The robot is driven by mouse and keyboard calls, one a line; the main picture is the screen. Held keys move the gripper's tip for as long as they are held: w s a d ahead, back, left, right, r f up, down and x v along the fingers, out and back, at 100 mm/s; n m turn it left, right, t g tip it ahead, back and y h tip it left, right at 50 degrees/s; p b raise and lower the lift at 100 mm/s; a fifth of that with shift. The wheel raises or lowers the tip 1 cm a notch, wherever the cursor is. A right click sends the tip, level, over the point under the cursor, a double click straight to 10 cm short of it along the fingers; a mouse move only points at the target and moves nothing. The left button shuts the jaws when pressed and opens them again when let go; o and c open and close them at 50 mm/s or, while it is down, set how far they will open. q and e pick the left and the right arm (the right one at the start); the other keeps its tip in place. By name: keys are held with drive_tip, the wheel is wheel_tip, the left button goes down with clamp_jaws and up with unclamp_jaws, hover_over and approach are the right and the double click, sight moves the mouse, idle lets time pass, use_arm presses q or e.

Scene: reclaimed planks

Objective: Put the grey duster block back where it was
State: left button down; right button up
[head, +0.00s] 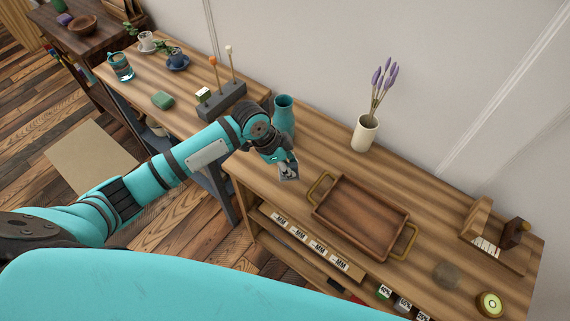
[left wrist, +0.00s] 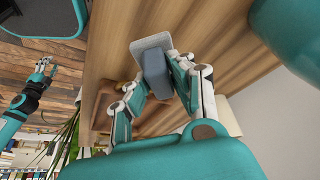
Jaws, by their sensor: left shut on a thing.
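My left gripper (head: 286,164) is at the left end of the nearer wooden bench, just in front of a teal vase. It is shut on the grey duster block (left wrist: 154,66), which sits between the fingers in the left wrist view. A paler grey, rounded flat piece shows at the block's far end. In the head view the block (head: 289,174) is partly covered by the fingers, and I cannot tell whether it touches the bench top. My right gripper (left wrist: 46,70) shows small at the left of the left wrist view, above the floor; its jaw state is unclear.
The teal vase (head: 284,113) stands close behind my left gripper. A wooden tray with brass handles (head: 366,218) lies to its right. A white vase with lavender (head: 365,132) stands at the back. A grey stone (head: 446,274) lies farther right. Bare bench top surrounds the tray.

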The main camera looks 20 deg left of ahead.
use_arm(q)
drive_tip(key=shift+w+a+f, duration=0.1)
drive_tip(key=shift+w+a, duration=0.6)
drive_tip(key=shift+w, duration=0.1)
drive_tip(key=shift+f+p, duration=0.45)
drive_tip(key=shift+f, duration=1.35)
drive_tip(key=shift+f, duration=0.1)
drive_tip(key=c, duration=1.1)
unclamp_jaws()
drive_tip(key=shift+c, duration=0.2)
drive_tip(key=v, duration=1.2)
drive_tip(key=shift+b, duration=0.4)
